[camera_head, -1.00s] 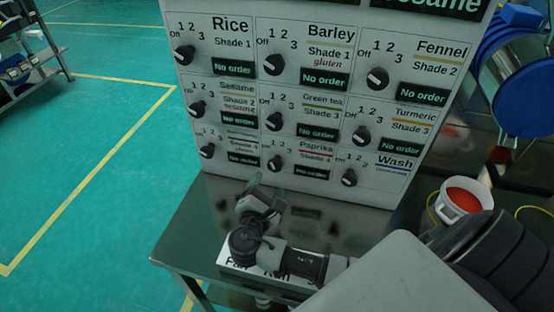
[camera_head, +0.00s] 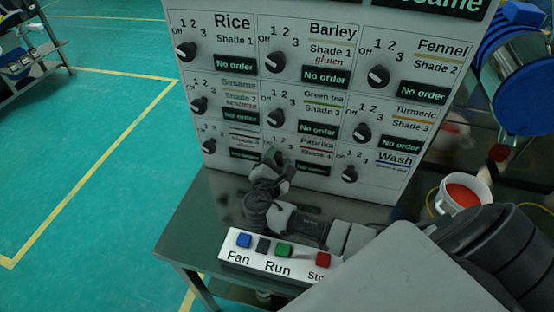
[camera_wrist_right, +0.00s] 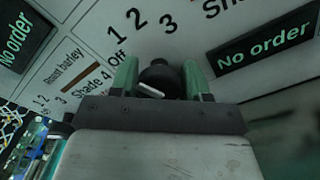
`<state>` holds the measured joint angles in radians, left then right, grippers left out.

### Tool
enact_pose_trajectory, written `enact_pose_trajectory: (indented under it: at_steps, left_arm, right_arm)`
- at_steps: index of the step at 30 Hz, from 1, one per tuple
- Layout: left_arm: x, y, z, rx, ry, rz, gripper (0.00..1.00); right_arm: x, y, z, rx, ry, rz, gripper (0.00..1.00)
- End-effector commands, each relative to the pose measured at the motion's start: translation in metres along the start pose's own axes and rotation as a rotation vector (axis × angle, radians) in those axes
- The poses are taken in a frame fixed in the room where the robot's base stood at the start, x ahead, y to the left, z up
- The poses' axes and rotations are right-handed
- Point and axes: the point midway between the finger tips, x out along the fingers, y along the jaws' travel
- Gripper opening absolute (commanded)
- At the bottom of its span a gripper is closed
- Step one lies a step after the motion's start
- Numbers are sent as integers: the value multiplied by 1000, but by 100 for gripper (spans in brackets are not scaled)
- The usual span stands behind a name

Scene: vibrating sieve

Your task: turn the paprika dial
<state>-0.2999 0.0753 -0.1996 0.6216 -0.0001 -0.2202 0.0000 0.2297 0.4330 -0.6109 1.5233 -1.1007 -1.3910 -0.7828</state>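The paprika dial is a black round knob on the white panel, under the "Paprika" label (camera_head: 317,142) in the head view. There my right gripper (camera_head: 275,160) is in front of it and mostly hides it. In the right wrist view the dial (camera_wrist_right: 160,82) lies between the two green fingertips of the right gripper (camera_wrist_right: 161,76), one on each side. The fingers stand apart around the knob; whether they touch it I cannot tell. The dial's white mark points up-left, roughly toward "Off". My left gripper is not in view.
The wash dial (camera_head: 349,173) is close on the right, and the turmeric dial (camera_head: 361,133) is above it. A button box (camera_head: 275,258) with fan and run buttons sits below on the dark table (camera_head: 190,225). A bucket with red content (camera_head: 462,195) stands at right.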

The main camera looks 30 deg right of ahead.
Motion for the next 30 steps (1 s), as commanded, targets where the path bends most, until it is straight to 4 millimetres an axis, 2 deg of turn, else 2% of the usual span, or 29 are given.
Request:
enact_pose_trajectory:
  at_steps: [1, 4, 5, 11, 17, 30]
  left_arm:
    - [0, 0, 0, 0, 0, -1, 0]
    - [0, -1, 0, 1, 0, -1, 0]
    - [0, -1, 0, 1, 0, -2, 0]
    - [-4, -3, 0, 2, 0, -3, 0]
    - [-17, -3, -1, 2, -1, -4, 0]
    - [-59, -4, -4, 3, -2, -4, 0]
  right_arm:
    - [0, 0, 0, 0, 0, 0, 38]
    - [0, 0, 0, 0, 1, 0, 23]
    - [0, 0, 0, 0, 1, 0, 21]
    - [-1, 0, 0, -19, 1, -1, 21]
    - [-1, 2, 2, -99, 2, -2, 21]
    - [-1, 4, 2, -440, 2, -1, 21]
